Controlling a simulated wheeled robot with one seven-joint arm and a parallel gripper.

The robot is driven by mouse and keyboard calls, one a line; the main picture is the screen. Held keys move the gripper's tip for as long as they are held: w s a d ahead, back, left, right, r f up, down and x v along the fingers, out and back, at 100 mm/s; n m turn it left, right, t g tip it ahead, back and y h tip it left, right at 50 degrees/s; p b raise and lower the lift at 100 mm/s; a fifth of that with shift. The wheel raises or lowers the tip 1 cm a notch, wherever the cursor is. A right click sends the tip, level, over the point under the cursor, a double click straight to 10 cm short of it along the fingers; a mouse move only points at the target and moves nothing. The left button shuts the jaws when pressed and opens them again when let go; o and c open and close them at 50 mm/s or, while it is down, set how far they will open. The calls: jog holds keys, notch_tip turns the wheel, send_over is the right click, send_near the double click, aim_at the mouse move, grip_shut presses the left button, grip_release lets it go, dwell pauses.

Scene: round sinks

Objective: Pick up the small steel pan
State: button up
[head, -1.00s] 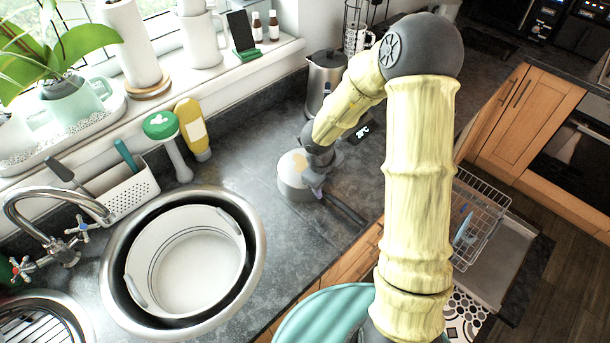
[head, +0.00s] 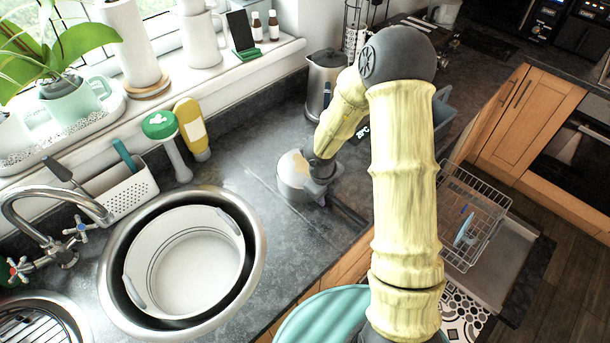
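The small steel pan (head: 291,181) sits on the dark countertop, right of the round sink. Its dark handle (head: 348,212) points toward the counter's front edge, at lower right. My gripper (head: 317,196) is low at the right side of the pan, where the handle meets the body. It hides that joint and part of the pan's rim. The fingers are small and dark, and I cannot tell whether they are open, shut or touching the pan.
A white basin (head: 186,302) sits in the round sink (head: 258,262) at left. A kettle (head: 322,82) stands behind the pan. A green brush (head: 160,126) and yellow bottle (head: 193,130) stand near the sill. An open dishwasher rack (head: 470,205) is at right. The counter between sink and pan is clear.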

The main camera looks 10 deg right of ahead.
grip_shut()
jog(key=shift+r, duration=0.1)
jog(key=shift+w+r, duration=0.1)
jog(key=shift+r, duration=0.45)
notch_tip(320, 180, up, 17)
jog(key=p, duration=0.3)
jog(key=shift+f, duration=0.15)
